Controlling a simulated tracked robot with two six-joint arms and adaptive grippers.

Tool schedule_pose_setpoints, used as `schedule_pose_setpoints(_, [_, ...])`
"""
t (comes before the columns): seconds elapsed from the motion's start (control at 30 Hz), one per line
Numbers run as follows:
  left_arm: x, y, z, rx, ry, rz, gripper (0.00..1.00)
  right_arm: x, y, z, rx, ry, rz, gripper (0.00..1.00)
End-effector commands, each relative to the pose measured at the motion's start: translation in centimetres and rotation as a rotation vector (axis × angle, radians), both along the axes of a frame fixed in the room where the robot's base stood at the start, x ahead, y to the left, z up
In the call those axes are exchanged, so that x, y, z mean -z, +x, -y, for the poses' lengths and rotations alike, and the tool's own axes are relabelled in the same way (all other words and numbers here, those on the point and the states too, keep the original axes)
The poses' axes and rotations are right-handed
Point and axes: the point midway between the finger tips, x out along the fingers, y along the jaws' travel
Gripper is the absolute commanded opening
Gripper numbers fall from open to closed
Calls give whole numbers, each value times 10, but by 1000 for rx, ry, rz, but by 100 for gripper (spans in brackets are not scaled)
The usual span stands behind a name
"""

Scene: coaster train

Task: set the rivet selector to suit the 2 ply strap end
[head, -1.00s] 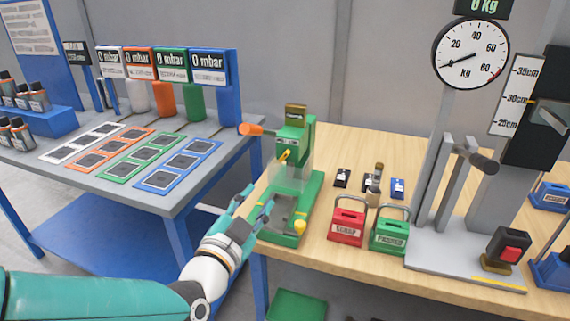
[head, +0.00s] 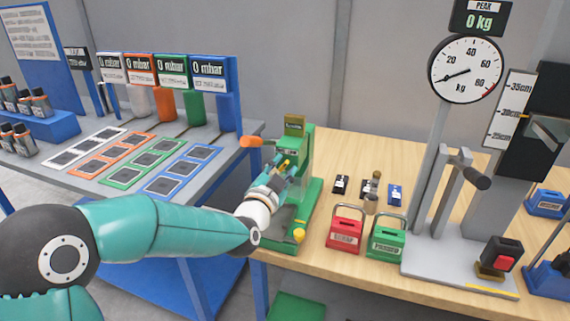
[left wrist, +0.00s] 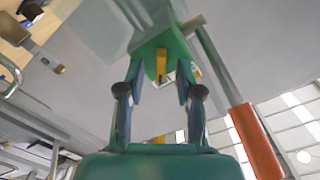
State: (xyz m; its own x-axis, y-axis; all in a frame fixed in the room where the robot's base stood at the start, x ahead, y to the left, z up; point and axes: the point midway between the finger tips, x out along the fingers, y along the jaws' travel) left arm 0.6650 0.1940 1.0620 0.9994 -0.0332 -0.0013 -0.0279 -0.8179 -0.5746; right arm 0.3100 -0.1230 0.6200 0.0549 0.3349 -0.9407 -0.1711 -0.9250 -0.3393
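The green rivet press (head: 300,190) stands at the left end of the wooden bench. A yellow part on its front, which looks like the selector (left wrist: 161,66), lies between and just beyond my left fingertips in the left wrist view; my fingers mostly hide it in the head view. My left gripper (head: 287,168) is in front of the press's upper body, its fingers apart (left wrist: 159,82) with nothing clearly between them. I cannot tell whether they touch the press. I cannot make out the selector's setting or identify the 2 ply strap end. My right gripper is out of view.
The press's orange-ended lever (head: 250,141) sticks out left, close to my left gripper. A red box (head: 345,236) and green box (head: 386,242) stand right of the press. Small dark and blue pieces (head: 395,194) lie behind them. A pull tester (head: 440,215) stands further right.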

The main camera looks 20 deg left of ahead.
Motion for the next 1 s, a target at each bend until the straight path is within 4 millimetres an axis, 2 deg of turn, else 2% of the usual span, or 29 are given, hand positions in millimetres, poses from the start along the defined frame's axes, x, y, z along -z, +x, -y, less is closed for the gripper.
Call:
schedule_pose_setpoints(0.1, [0, 6, 0, 0, 0, 0, 35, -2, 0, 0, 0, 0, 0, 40])
schedule_pose_setpoints(0.37, [0, 7, 0, 0, 0, 0, 35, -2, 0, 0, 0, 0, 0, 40])
schedule_pose_setpoints(0.6, [0, 7, 0, 0, 0, 0, 0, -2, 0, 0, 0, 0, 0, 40])
schedule_pose_setpoints(0.73, [0, 7, 0, 0, 0, 0, 0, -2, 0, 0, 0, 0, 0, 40])
schedule_pose_setpoints(0.77, [1, 7, 7, 4, 0, -1, 0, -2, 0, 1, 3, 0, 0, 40])
schedule_pose_setpoints(1.0, [2, 7, 1, 2, -18, -2, 0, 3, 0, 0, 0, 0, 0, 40])
